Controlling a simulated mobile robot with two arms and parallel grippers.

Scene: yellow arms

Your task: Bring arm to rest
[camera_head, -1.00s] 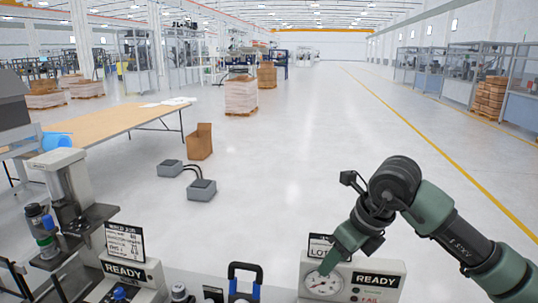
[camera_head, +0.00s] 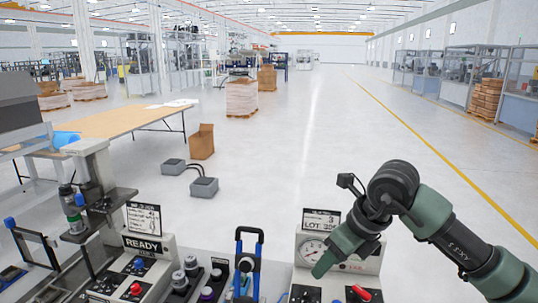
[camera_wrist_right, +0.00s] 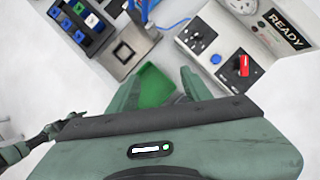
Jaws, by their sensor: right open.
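My right arm (camera_head: 446,229) comes in from the right in the head view, dark green and black, bent down at the wrist. Its gripper (camera_head: 325,262) hangs above the front of the panel with the round dial (camera_head: 311,250). In the right wrist view the gripper (camera_wrist_right: 160,80) has its green fingers spread apart. A bright green patch (camera_wrist_right: 152,86) shows between them; I cannot tell whether it is a finger pad or a separate thing. I see no held object clearly. My left gripper is not in view.
A blue-handled toggle clamp (camera_head: 248,258) stands left of my right gripper. A READY box (camera_head: 147,255) and a test stand (camera_head: 96,185) are further left. A red switch (camera_head: 360,293) lies below the dial. Open floor (camera_head: 300,140) stretches beyond.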

